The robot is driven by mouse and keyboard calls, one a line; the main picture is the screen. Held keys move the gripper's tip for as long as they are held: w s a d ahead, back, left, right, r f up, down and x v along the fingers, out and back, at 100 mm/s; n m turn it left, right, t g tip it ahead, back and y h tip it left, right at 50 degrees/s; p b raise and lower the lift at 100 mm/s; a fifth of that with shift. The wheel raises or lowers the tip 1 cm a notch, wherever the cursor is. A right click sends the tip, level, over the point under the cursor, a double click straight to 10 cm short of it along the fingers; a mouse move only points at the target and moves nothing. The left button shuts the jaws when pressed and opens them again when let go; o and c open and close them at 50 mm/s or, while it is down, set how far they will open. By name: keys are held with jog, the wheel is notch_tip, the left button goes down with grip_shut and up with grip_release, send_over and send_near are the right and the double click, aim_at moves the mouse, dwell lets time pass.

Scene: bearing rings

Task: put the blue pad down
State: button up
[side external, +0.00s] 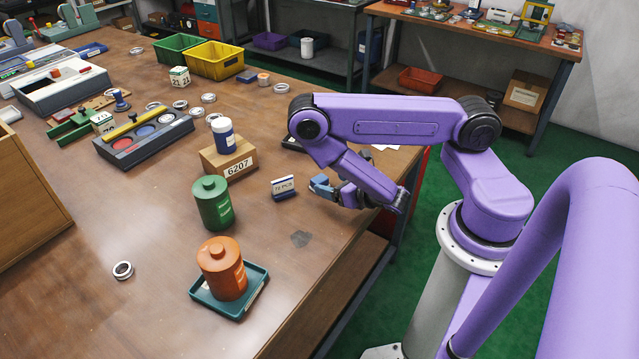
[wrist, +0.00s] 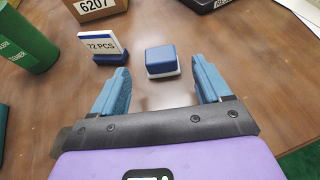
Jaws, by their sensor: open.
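The blue pad (wrist: 162,60) is a small block with a blue top and a white lower edge. In the wrist view it appears to rest on the brown table just ahead of and between my fingertips, with a gap on each side. My gripper (wrist: 160,78) is open, its two blue fingers spread, and nothing is held. In the side view my gripper (side external: 324,187) is low over the table near its right edge; I cannot tell the pad apart from the blue fingers there.
A "72 PCS" card (side external: 284,186) in a blue base stands close left of the pad.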

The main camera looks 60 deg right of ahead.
aim_at(319, 178)
jog(key=shift+x, duration=3.2)
jog(key=shift+r, duration=0.1)
jog(key=c, duration=1.1)
jog(key=shift+r, duration=0.1)
jog(key=shift+c, duration=0.2)
